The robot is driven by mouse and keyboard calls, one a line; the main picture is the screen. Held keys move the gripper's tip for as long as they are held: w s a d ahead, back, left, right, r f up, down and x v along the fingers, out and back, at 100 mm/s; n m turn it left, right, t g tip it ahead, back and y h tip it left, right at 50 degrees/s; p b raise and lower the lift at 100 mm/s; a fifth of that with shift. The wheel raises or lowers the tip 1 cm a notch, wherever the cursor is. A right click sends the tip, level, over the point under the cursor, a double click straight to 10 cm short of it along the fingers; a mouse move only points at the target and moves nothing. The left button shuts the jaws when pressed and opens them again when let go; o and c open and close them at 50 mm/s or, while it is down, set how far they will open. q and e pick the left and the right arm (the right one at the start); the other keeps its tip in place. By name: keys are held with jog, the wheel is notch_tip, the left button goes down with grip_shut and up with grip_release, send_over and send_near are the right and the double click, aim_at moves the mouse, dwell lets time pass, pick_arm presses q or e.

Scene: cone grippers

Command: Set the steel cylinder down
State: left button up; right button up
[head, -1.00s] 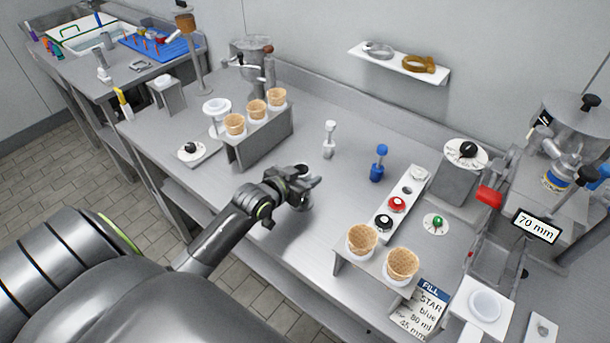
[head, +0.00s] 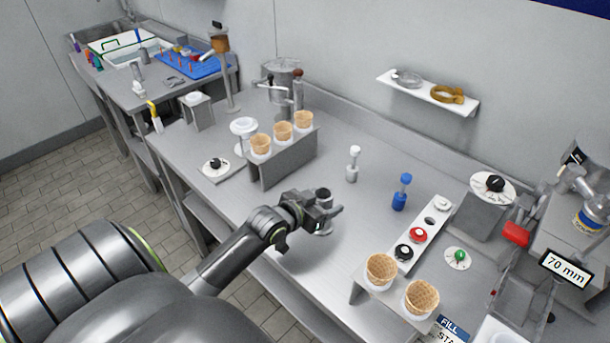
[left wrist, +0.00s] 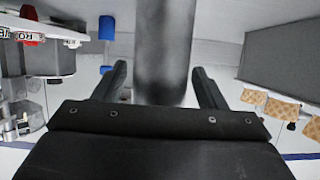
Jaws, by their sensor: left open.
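The steel cylinder (head: 324,194) is a plain grey upright cylinder at the middle of the counter in the head view, partly hidden by my left gripper (head: 328,214). It appears to stand on the counter, though its base is hard to make out. In the left wrist view the cylinder (left wrist: 163,60) is between the two black fingers of my left gripper (left wrist: 160,85). The fingers are open, with a gap visible on each side of the cylinder. My right gripper is not in view.
A stand with several cones (head: 283,160) is behind left, and a two-cone stand (head: 375,292) is at front right. A white-topped plunger (head: 353,163), a blue one (head: 401,192) and a button strip (head: 428,230) stand to the right. Bare counter surrounds the cylinder.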

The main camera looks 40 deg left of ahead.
pick_arm(q)
jog(key=v, duration=1)
jog(key=shift+s, duration=0.15)
jog(key=s+d+f+g+y, duration=0.1)
jog(key=s+f+g, duration=0.2)
jog(key=s, duration=0.4)
jog(key=s+d+f+n+g+y, duration=0.1)
jog(key=s+f+g, duration=0.3)
jog(key=s, duration=0.2)
jog(key=s+d+f+g+y, duration=0.1)
jog(key=s+d+f+g, duration=0.15)
jog(key=s, duration=0.45)
notch_tip(320, 180, down, 25)
jog(key=a+g, duration=0.2)
jog(key=a, duration=0.1)
jog(key=s+d+f+h+b, duration=0.1)
jog(key=s+f, duration=1.3)
jog(key=f, duration=0.2)
jog(key=shift+s+d+g, duration=0.3)
jog(key=shift+d+g, duration=0.05)
jog(key=shift+d, duration=0.05)
